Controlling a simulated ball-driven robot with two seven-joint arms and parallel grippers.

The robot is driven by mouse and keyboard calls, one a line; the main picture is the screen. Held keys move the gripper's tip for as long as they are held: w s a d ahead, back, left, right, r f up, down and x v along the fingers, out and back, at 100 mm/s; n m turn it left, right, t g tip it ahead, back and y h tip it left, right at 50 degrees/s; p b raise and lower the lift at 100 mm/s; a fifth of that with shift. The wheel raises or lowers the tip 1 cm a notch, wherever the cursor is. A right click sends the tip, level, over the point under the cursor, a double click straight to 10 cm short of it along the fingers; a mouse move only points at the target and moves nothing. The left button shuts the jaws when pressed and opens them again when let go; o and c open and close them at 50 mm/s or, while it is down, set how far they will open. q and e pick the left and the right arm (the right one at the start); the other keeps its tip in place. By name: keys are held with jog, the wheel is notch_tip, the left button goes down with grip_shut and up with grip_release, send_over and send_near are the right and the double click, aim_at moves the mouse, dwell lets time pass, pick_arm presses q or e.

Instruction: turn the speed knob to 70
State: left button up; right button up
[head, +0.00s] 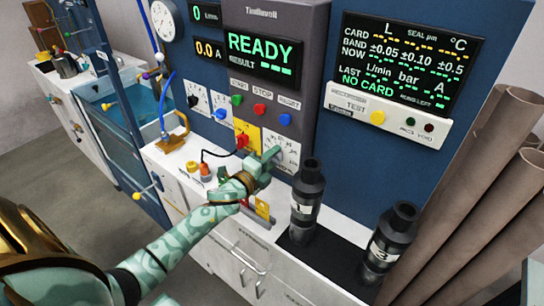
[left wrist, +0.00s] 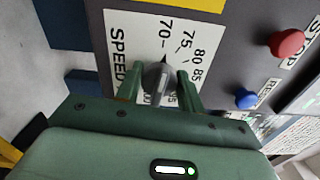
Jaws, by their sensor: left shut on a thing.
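The speed knob (left wrist: 157,76) is a small grey knob with a dark pointer on a white dial plate (left wrist: 128,30) marked SPEED. In the left wrist view its pointer tip points up the picture, close to the line of the 70 mark. My left gripper (left wrist: 160,88) is shut on the knob, one green finger on each side. In the head view my left gripper (head: 268,160) reaches the dial plate (head: 290,150) on the grey panel, and its fingers hide most of the knob. My right gripper is not in view.
Green, red and blue buttons (head: 285,120) sit just above the dial. A READY screen (head: 262,58) is higher up. Two dark cylinders (head: 306,195) stand on the bench right of my gripper. Brown tubes (head: 480,190) lean at the far right.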

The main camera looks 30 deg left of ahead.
pick_arm(q)
jog(key=shift+n, duration=0.5)
jog(key=o, duration=1)
jog(key=s, duration=0.5)
jog(key=s+a, duration=0.1)
jog(key=s, duration=1)
jog(key=shift+s+a+p, duration=0.15)
jog(key=shift+a+p, duration=0.05)
jog(key=shift+p, duration=0.1)
